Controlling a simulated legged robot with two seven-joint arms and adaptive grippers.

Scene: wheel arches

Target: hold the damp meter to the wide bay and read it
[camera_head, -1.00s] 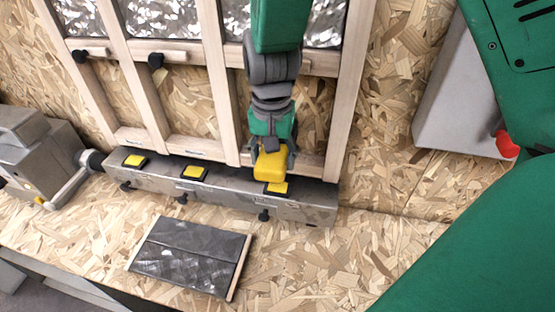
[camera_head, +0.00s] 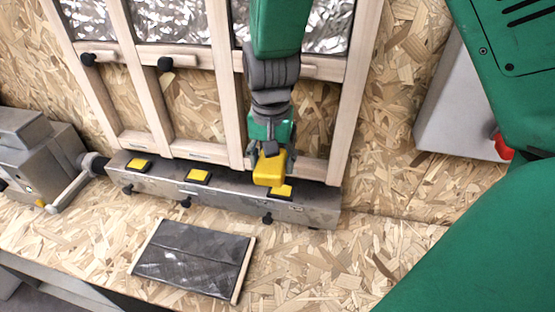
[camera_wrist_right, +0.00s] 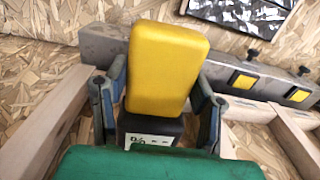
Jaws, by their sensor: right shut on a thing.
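The damp meter (camera_head: 269,170) is a yellow block with a dark lower part, held in my right gripper (camera_head: 266,155). In the right wrist view the yellow meter (camera_wrist_right: 166,65) stands between the two fingers of the gripper (camera_wrist_right: 160,90). Its white display shows a "%" sign; the rest is cut off by green housing. A wooden frame (camera_head: 356,95) has three bays, the right one (camera_head: 312,110) looking widest. The meter is in front of this bay's lower end, above the grey rail; contact with the bay cannot be told. My left gripper is out of view.
A grey rail (camera_head: 225,200) with yellow pads and black knobs runs along the frame's foot. A dark quilted panel (camera_head: 190,258) lies on the chipboard bench (camera_head: 330,260). A grey machine (camera_head: 38,150) stands left, a grey box (camera_head: 450,115) with a red knob right.

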